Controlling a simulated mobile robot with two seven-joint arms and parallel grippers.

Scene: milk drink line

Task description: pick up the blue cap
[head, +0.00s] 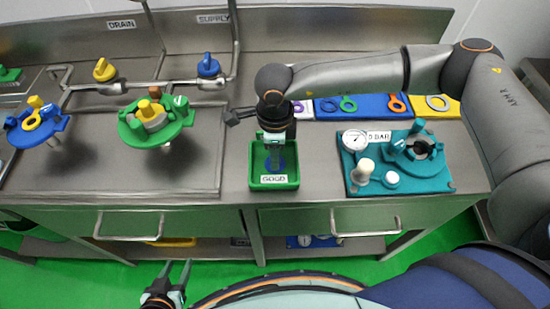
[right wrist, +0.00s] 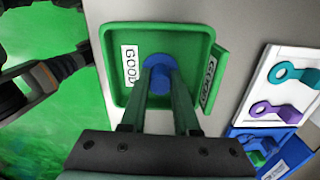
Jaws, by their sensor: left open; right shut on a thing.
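The blue cap (right wrist: 160,78) is between the fingertips of my right gripper (right wrist: 158,68), which is shut on it. Both are over the floor of the green tray marked GOOD (right wrist: 116,40). In the head view my right gripper (head: 275,163) points straight down into this green tray (head: 255,182) on the steel counter. The fingers partly hide the cap, and I cannot tell whether it touches the tray floor. My left gripper (head: 177,267) is open and empty, low in front of the counter.
A teal fixture board with a gauge (head: 355,140) stands right of the tray. Coloured mats with rings (head: 350,106) lie behind it. Green (head: 155,125) and blue (head: 38,122) valve fixtures are at the left. Bare counter lies between them and the tray.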

